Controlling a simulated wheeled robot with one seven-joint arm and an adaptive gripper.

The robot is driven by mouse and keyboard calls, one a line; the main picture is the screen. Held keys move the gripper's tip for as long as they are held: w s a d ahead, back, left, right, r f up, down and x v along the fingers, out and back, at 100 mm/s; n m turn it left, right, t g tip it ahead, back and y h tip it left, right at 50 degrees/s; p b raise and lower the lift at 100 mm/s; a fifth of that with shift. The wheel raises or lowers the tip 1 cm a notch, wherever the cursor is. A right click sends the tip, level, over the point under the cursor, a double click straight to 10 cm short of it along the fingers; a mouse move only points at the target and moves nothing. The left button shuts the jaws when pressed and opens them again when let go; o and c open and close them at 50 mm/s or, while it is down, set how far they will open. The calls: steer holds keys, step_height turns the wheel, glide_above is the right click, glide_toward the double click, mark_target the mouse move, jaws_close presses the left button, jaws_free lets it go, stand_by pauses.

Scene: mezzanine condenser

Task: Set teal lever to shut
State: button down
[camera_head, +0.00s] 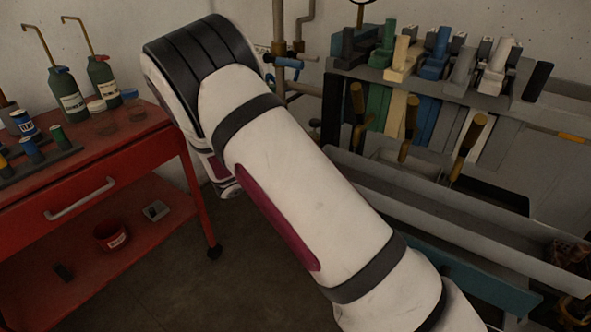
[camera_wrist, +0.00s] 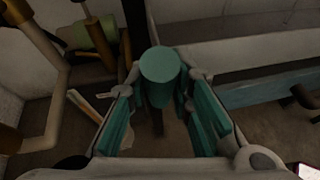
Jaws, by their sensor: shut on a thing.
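In the wrist view, the teal lever (camera_wrist: 160,66) shows as a round, flat-ended teal grip between the fingers. My gripper (camera_wrist: 164,88) is shut on it, with a teal-padded finger on each side. The rest of the lever and its pivot are hidden below the grip, so its angle cannot be told. In the head view my white arm hides my gripper, and I cannot make out the teal lever there.
Brown pipes (camera_wrist: 38,60) run close by at the left in the wrist view. In the head view, a red cart (camera_head: 90,175) with bottles stands left of my arm. A rack of coloured handles (camera_head: 440,70) and a long grey trough (camera_head: 440,205) are at the right.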

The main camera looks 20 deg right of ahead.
stand_by(0.4)
steer(key=c, duration=1.4)
jaws_free()
steer(key=shift+w, duration=0.1)
steer(key=v, duration=1.2)
